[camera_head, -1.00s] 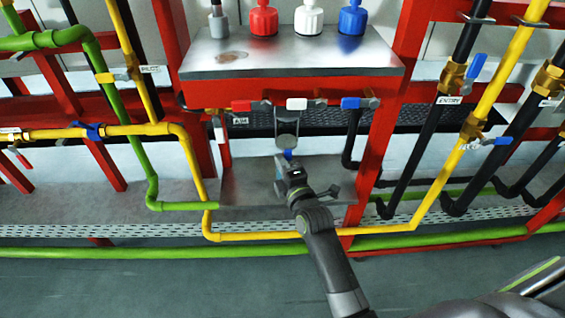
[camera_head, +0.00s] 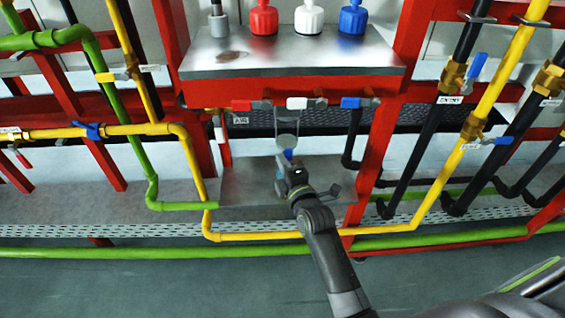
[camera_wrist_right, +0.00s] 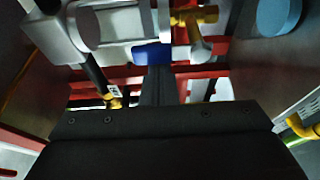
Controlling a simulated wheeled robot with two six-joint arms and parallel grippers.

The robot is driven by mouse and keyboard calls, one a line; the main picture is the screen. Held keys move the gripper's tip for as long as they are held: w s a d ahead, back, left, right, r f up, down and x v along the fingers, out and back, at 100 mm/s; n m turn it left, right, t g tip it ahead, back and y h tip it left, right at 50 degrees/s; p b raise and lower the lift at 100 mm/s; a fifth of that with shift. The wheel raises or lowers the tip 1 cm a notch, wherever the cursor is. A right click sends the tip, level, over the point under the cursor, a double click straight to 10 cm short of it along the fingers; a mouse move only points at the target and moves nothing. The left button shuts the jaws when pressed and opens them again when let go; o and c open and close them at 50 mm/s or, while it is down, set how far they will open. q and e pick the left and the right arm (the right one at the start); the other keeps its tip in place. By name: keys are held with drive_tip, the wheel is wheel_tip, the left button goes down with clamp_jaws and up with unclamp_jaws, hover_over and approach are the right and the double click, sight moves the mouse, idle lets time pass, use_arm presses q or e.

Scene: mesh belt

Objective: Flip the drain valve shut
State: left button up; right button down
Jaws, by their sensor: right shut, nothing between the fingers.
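A small blue part (camera_head: 288,153) shows below a pale translucent bowl (camera_head: 288,124) that hangs under the middle of the metal-topped unit. No readable drain label shows, so I take this as the likely drain valve. My right gripper (camera_head: 286,166) is just below and in front of it, shut and empty, and hides some of it. In the right wrist view a blue piece (camera_wrist_right: 152,54) is right at the tips of the dark shut fingers (camera_wrist_right: 156,76). I cannot tell whether they touch. My left gripper is not in view.
Red (camera_head: 241,105), white (camera_head: 297,103) and blue (camera_head: 350,102) handles line the unit's front above. A metal tray (camera_head: 240,187) lies beneath. Red frame posts (camera_head: 375,135) and yellow pipes (camera_head: 260,236) stand close around. The floor in front is clear.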

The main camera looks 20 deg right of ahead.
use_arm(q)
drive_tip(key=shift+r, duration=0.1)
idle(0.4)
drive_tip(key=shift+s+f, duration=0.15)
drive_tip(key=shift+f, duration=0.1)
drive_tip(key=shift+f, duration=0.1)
